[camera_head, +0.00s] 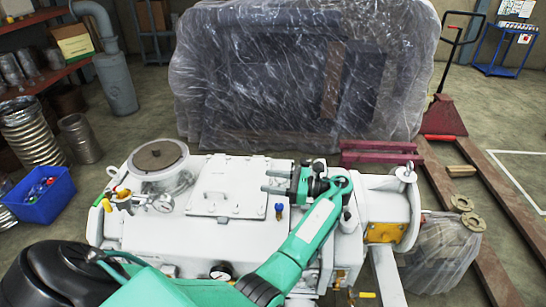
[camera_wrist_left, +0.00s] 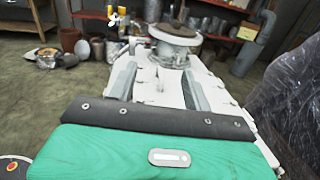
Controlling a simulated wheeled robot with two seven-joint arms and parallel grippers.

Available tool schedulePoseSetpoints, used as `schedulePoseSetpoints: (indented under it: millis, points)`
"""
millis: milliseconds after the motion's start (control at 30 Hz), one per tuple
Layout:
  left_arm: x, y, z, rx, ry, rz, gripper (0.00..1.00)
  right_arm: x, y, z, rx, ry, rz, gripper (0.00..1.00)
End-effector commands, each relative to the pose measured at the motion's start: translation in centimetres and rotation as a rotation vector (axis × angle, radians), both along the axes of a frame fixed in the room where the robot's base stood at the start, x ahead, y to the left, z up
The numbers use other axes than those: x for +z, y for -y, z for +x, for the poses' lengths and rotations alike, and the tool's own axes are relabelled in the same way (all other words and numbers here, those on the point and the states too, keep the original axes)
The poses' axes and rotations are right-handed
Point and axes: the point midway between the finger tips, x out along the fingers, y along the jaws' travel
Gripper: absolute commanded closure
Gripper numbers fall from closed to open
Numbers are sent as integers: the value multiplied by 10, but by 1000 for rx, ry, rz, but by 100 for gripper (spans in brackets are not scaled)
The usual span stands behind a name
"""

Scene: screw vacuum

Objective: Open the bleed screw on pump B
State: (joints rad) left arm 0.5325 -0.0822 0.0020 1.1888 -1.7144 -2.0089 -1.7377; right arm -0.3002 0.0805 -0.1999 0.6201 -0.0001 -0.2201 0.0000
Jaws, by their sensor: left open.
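The white pump machine (camera_head: 150,230) fills the lower middle of the head view. My left gripper (camera_head: 268,181) is above its top, right of the square hatch cover, with its fingers pointing left. Its two fingers are apart and nothing shows between them; in the left wrist view the fingers (camera_wrist_left: 157,88) also stand apart over the white top. A small blue-capped brass fitting (camera_head: 279,209) stands on the top, below the gripper in the picture. I cannot tell which fitting is the bleed screw, and no pump B label is readable. My right gripper is not in view.
A plastic-wrapped crate (camera_head: 300,80) stands behind. A blue bin (camera_head: 45,195) is on the floor at left. Another yellow-handled valve (camera_head: 362,295) is at bottom right.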

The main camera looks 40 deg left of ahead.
Motion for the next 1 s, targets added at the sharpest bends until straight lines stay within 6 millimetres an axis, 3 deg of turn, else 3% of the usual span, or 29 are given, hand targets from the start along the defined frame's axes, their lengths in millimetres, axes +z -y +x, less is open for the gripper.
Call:
schedulePoseSetpoints:
  millis: [200, 400, 600, 1000]
  points:
    - [52, 0, 0, -1, 6, 2, 50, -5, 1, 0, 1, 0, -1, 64]
    - [83, 0, 0, 0, 3, 0, 50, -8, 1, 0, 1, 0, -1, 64]
    - [95, 0, 0, 1, 1, 1, 50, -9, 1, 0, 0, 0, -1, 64]
    - [95, 0, 0, 0, 0, 1, 50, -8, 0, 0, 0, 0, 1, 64]
